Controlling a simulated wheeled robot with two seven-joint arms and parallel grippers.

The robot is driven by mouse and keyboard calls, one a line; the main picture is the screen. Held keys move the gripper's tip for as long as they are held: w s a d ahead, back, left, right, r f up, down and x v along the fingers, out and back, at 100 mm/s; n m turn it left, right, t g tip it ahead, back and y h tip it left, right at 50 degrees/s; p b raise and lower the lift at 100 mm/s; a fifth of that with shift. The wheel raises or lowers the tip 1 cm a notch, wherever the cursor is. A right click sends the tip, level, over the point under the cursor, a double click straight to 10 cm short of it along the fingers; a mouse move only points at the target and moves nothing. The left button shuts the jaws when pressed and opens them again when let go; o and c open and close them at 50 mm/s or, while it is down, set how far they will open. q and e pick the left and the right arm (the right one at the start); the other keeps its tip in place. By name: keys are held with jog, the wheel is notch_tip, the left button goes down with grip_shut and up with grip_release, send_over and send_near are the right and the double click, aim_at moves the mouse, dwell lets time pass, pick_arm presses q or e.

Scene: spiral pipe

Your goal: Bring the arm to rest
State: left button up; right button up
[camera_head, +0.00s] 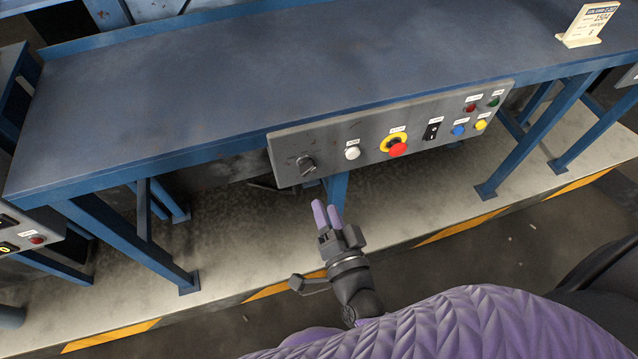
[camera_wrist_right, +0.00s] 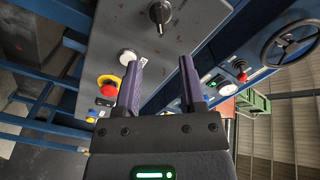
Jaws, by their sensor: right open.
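My right gripper (camera_head: 327,212) is in front of the blue workbench (camera_head: 260,70), just below the grey control panel (camera_head: 325,146) on its front edge. Its two purple fingers point up toward the panel. In the right wrist view the fingers (camera_wrist_right: 160,80) stand apart with nothing between them, so the gripper is open and empty. Behind them in that view is the panel face with a black rotary knob (camera_wrist_right: 160,13), a white button (camera_wrist_right: 127,57) and a red-and-yellow emergency stop (camera_wrist_right: 107,88). My left gripper does not show in either view.
The panel also carries a black switch (camera_head: 432,131) and blue (camera_head: 458,130), yellow (camera_head: 481,124), red (camera_head: 470,107) and green (camera_head: 494,101) buttons. A small sign (camera_head: 586,24) stands on the otherwise bare benchtop. Blue bench legs (camera_head: 530,135) stand below. The floor in front looks clear.

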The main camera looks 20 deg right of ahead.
jog(key=shift+s, duration=0.35)
jog(key=s+a+n+g+y, duration=0.2)
jog(key=a+n+g+y, duration=0.25)
jog(key=n+g, duration=0.35)
jog(key=s+d+r+n+g+h, duration=0.1)
jog(key=s+d+n+g+h, duration=0.35)
jog(key=s+d+g, duration=0.4)
jog(key=s+f, duration=0.3)
jog(key=f, duration=0.6)
jog(key=s+f, duration=0.3)
jog(key=f, duration=0.7)
jog(key=s+d+f+g, duration=0.1)
jog(key=s+d+f, duration=0.1)
jog(key=s+f, duration=0.6)
jog(key=s, duration=0.4)
jog(key=shift+s+d+f+n, duration=0.15)
jog(key=shift+d+f+n, duration=0.2)
jog(key=shift+f, duration=0.05)
